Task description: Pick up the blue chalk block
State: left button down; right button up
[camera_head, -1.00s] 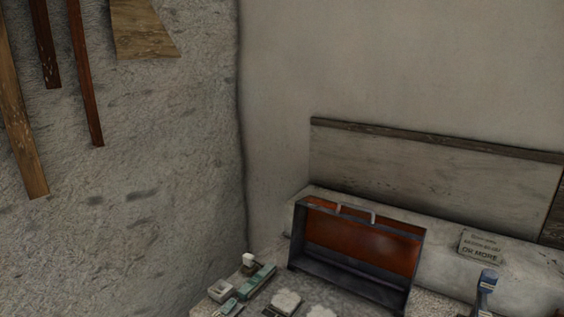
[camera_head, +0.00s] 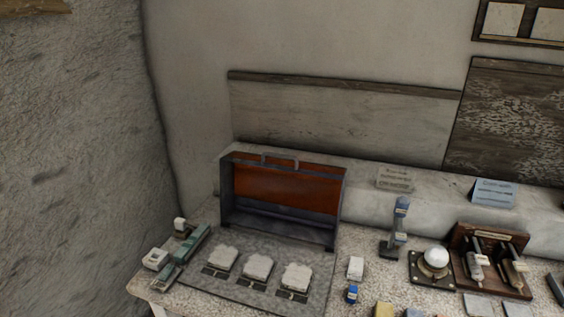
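At the bottom edge of the head view a small blue-grey block (camera_head: 412,312) is partly cut off by the frame; it looks like the blue chalk block, but it is too small to be sure. A yellow block (camera_head: 383,309) lies just left of it, also cut off. A small dark blue item with a pale label (camera_head: 351,294) stands further left on the bench. Neither of my grippers shows in the view.
The speckled bench (camera_head: 362,247) runs along the wall. It bears an open case with a red-brown inside (camera_head: 285,187), several pale pieces on a grey mat (camera_head: 226,290), a blue-topped upright tool (camera_head: 396,228), a white sphere on a dark base (camera_head: 436,257) and a wooden rack (camera_head: 486,290).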

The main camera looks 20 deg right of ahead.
aim_at(352, 293)
jog(key=z, duration=1.05)
